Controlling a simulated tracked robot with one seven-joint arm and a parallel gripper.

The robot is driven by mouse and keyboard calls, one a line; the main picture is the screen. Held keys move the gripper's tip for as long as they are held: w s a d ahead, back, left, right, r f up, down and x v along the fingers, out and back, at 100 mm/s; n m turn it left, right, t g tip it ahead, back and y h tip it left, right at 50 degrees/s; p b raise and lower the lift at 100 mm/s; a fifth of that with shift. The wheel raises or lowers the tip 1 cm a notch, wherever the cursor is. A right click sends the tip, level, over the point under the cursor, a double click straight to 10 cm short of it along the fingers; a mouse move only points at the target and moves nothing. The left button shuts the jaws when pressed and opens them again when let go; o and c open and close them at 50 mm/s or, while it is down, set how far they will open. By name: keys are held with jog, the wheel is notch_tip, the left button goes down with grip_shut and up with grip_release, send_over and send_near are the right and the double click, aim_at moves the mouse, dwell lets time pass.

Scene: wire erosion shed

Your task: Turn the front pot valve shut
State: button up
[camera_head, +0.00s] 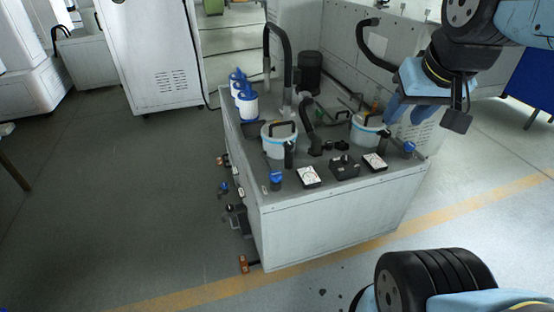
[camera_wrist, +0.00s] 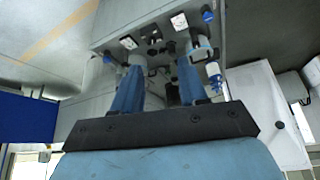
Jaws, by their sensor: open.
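Two valves with blue handles stand on top of a grey cabinet (camera_head: 330,222). One blue valve (camera_head: 275,177) is at the front left corner beside the nearer white pot (camera_head: 279,146). The other blue valve (camera_head: 409,147) is at the right edge beside the farther white pot (camera_head: 366,138). I cannot tell for sure which is the front pot valve. My gripper (camera_head: 402,113) is open and empty, above the right end of the cabinet and apart from both valves. In the wrist view, the valves show at the left (camera_wrist: 107,58) and the top right (camera_wrist: 207,15), outside my open fingers (camera_wrist: 160,60).
Two dial gauges (camera_head: 309,176) (camera_head: 374,161) and a dark box (camera_head: 344,167) line the front edge. Black hoses (camera_head: 279,45) rise behind the pots. Blue-and-white bottles (camera_head: 246,102) stand at the back left. Open floor lies left and in front.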

jog(key=shift+o, duration=0.2)
jog(key=shift+o, duration=0.8)
jog(key=shift+w, duration=0.1)
jog(key=shift+o, duration=0.7)
jog(key=shift+w+f, duration=0.15)
jog(key=shift+f, duration=0.05)
jog(key=o, duration=0.4)
jog(key=w+f+n+g+h, duration=0.1)
jog(key=w+f, duration=0.2)
jog(key=w+f+n+g+h, duration=0.2)
jog(key=w+f, duration=0.1)
jog(key=f, duration=0.1)
jog(key=w+f+n+g+h, duration=0.2)
jog(key=w+f, duration=0.1)
jog(key=f, duration=0.1)
jog(key=shift+d+f, duration=0.2)
jog(key=shift+d, duration=0.1)
jog(key=shift+c, duration=0.2)
jog(key=n+t+y, duration=0.2)
jog(key=n+t, duration=1.5)
jog(key=n, duration=1.2)
send_near(276, 171)
jog(key=w, duration=0.3)
jog(key=w+d, duration=0.1)
jog(key=w, duration=0.6)
jog(key=shift+w+d+f, duration=0.1)
jog(key=shift+d+f, duration=0.15)
jog(key=shift+d, duration=0.15)
